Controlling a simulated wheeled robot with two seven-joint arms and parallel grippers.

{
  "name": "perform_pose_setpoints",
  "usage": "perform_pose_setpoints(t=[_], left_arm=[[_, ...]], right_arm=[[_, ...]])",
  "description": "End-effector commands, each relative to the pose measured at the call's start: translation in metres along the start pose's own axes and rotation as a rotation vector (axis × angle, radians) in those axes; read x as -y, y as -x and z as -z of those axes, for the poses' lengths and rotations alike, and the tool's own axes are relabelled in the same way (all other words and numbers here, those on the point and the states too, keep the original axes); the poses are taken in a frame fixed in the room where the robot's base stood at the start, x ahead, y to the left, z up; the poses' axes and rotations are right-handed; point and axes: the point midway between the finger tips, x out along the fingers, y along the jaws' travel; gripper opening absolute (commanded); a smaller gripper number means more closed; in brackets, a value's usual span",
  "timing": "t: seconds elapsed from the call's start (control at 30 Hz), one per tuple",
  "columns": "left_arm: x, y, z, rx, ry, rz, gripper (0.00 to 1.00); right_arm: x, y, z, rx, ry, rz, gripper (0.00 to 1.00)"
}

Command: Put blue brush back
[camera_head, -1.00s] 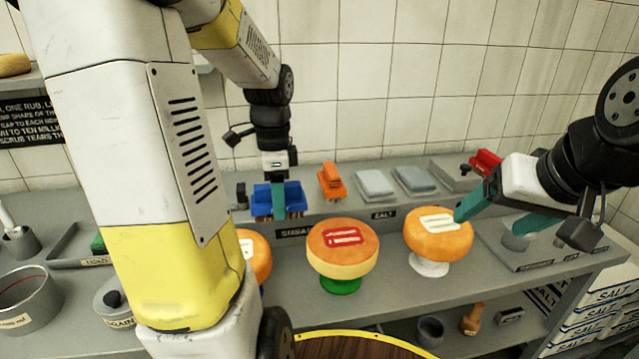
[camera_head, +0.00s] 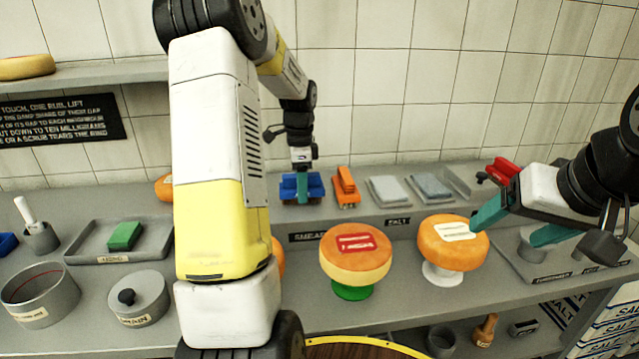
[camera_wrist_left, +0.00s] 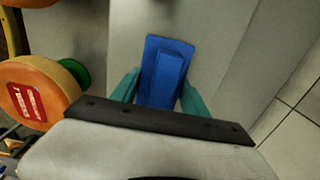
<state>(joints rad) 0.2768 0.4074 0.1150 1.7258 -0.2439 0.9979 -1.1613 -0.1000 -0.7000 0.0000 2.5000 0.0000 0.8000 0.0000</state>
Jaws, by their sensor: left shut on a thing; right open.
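The blue brush (camera_head: 290,186) is at the back shelf, left of the orange brush (camera_head: 345,187). My left gripper (camera_head: 301,186) is shut on it from above. In the left wrist view the blue brush (camera_wrist_left: 164,72) lies between the two teal fingers of my left gripper (camera_wrist_left: 158,88), over a grey surface. I cannot tell whether it rests on the shelf or hangs just above it. My right gripper (camera_head: 519,223) is open and empty, beside the white-labelled cheese wheel (camera_head: 453,242) at the right.
A red-labelled cheese wheel (camera_head: 355,252) stands on a green stand in front of the shelf. Grey pads (camera_head: 388,190) and a red brush (camera_head: 502,168) lie further right. A green block (camera_head: 125,235) sits in a tray (camera_head: 84,256) at the left. My left arm hides part of the counter.

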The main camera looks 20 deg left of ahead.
Motion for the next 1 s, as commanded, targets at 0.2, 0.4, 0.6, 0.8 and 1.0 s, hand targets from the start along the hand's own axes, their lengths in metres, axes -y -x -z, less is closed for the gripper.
perform_pose_setpoints(t=[0.2, 0.4, 0.6, 0.8, 1.0], left_arm=[[0.000, -0.004, 0.000, 0.000, 0.000, 0.001, 0.15], [0.000, -0.007, 0.000, -0.001, 0.000, 0.001, 0.56], [0.000, -0.007, 0.000, -0.001, 0.000, 0.001, 0.74], [0.000, -0.006, 0.000, -0.001, 0.000, 0.001, 0.74], [0.001, 0.014, 0.001, -0.002, 0.000, 0.005, 0.74]], right_arm=[[0.000, 0.000, 0.000, 0.000, 0.000, 0.000, 0.77], [0.000, 0.000, 0.000, 0.000, 0.000, 0.000, 0.77], [0.000, 0.000, 0.000, 0.000, 0.000, 0.000, 0.77], [0.000, 0.000, 0.000, 0.000, 0.000, 0.000, 0.77], [0.000, 0.000, 0.000, 0.000, 0.000, 0.000, 0.77]])
